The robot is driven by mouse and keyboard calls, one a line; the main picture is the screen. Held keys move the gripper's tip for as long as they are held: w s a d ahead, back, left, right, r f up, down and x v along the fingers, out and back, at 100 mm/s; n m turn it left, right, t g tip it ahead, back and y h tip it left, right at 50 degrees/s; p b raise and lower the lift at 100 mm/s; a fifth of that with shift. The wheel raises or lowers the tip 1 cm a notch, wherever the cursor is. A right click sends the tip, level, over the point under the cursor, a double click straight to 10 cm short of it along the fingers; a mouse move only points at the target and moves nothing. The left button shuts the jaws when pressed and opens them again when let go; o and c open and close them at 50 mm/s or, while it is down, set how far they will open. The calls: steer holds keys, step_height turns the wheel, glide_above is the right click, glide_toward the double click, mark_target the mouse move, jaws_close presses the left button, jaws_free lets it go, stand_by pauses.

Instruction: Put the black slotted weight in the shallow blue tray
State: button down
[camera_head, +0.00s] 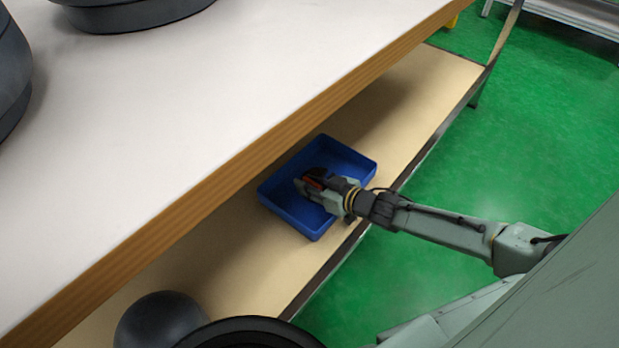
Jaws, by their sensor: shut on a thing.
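The shallow blue tray (276,200) sits on the lower shelf, below the overhanging white tabletop. My gripper (308,184) reaches in from the right and is over the inside of the tray. It is shut on a small dark thing, the black slotted weight (316,172), of which only a little shows between the fingers. A red-orange patch shows beside it. I cannot tell whether the weight touches the tray floor. The gripper hides part of the tray's middle and right side.
The white tabletop (180,90) with its wooden edge overhangs the shelf (425,85) at the upper left. Large dark round objects stand on the tabletop. A dark grey ball (160,322) is on the shelf at the bottom. Green floor (530,130) is open on the right.

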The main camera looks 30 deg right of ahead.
stand_by(0.3)
steer(key=c, duration=1.8)
jaws_free()
steer(key=shift+f, duration=0.25)
steer(key=o, duration=0.4)
steer(key=shift+o, duration=0.2)
steer(key=shift+r, duration=0.25)
